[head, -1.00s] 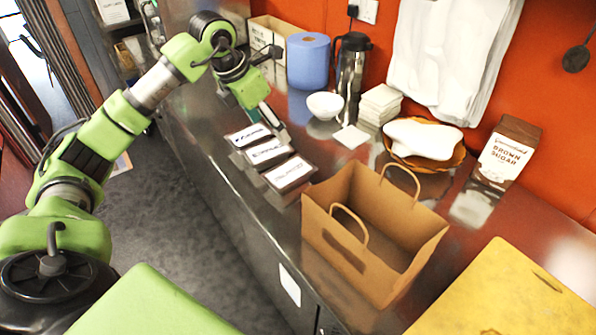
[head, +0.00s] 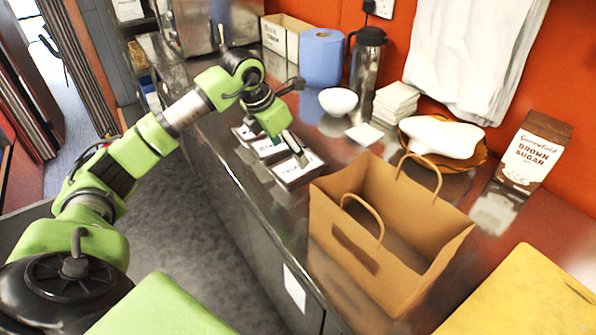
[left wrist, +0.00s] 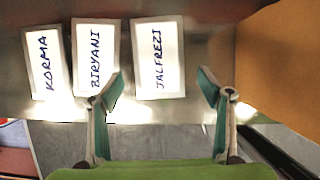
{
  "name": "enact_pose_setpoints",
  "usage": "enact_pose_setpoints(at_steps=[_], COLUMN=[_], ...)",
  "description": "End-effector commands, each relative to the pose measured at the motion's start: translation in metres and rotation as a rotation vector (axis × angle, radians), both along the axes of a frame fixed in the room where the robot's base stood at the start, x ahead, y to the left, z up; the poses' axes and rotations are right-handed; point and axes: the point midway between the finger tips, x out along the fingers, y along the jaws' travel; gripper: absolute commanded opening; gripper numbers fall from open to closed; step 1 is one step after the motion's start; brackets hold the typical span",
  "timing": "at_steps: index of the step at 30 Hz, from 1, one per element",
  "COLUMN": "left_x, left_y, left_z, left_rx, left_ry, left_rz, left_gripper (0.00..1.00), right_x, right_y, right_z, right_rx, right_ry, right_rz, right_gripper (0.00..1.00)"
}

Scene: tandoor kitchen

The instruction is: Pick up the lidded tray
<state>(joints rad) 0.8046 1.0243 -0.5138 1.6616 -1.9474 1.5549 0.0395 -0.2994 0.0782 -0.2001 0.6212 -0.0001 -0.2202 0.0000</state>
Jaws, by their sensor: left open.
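Three lidded trays with white lids stand in a row on the metal counter. In the left wrist view their lids read KORMA (left wrist: 45,62), BIRYANI (left wrist: 96,45) and JALFREZI (left wrist: 158,55). The JALFREZI tray also shows in the head view (head: 289,174), nearest the paper bag. My left gripper (head: 298,157) is open and empty above this tray. In the left wrist view, the left gripper (left wrist: 160,86) has its fingers on either side of the JALFREZI lid's near end; contact is not visible. My right gripper is not in view.
A brown paper bag (head: 345,235) stands close beside the JALFREZI tray. Behind are a white bowl (head: 338,101), a flask (head: 367,65), a blue roll (head: 321,57) and stacked napkins (head: 395,102). A yellow board (head: 525,295) lies at the right.

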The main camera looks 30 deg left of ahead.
Motion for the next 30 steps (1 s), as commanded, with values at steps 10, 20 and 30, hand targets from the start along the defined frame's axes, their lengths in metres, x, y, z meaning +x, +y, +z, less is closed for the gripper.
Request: enact_pose_setpoints(at_steps=[10,20,30], left_x=[0.014,0.03,0.033], left_y=[-0.005,-0.009,-0.009], left_z=[-0.036,-0.076,-0.083], left_rx=[-0.001,-0.002,0.0], left_ry=[0.0,0.002,0.0], left_rz=[0.0,0.0,-0.001], left_gripper=[0.72,0.72,0.72], right_x=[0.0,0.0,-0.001], right_y=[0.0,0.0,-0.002], right_z=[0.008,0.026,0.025], right_rx=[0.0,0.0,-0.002], right_ry=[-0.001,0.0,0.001], right_rz=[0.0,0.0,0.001], right_gripper=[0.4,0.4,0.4])
